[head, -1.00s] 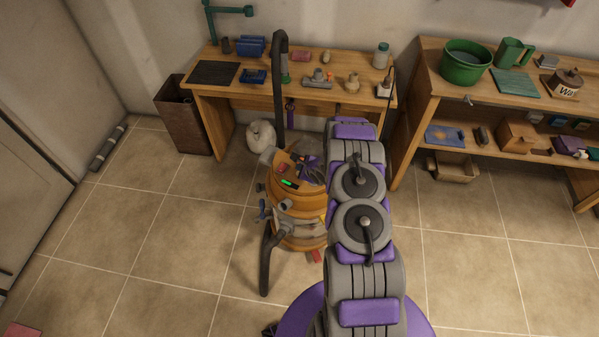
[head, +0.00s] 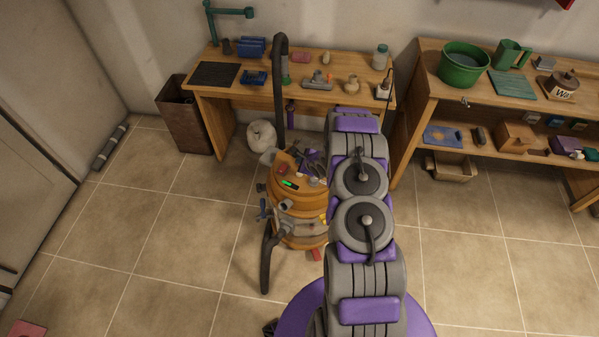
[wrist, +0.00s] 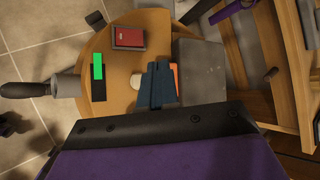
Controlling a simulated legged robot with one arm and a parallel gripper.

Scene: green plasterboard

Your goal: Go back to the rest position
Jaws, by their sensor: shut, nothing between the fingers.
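My gripper (wrist: 157,84) shows in the wrist view as blue-grey fingers held together over the top of the orange vacuum (wrist: 118,85), with nothing between them. A red switch (wrist: 129,37) and a green-lit display (wrist: 98,67) lie beside the fingers on that lid. In the head view, my arm reaches forward from the bottom, and its far end is partly hidden behind its own links, near the lid of the vacuum (head: 297,203). I cannot tell the exact gap between the fingers and the lid.
A wooden workbench (head: 225,90) with tools stands behind the vacuum, whose black hose (head: 279,85) rises in front of it. A shelf unit (head: 425,100) stands at right. A brown bin (head: 184,125) is at left.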

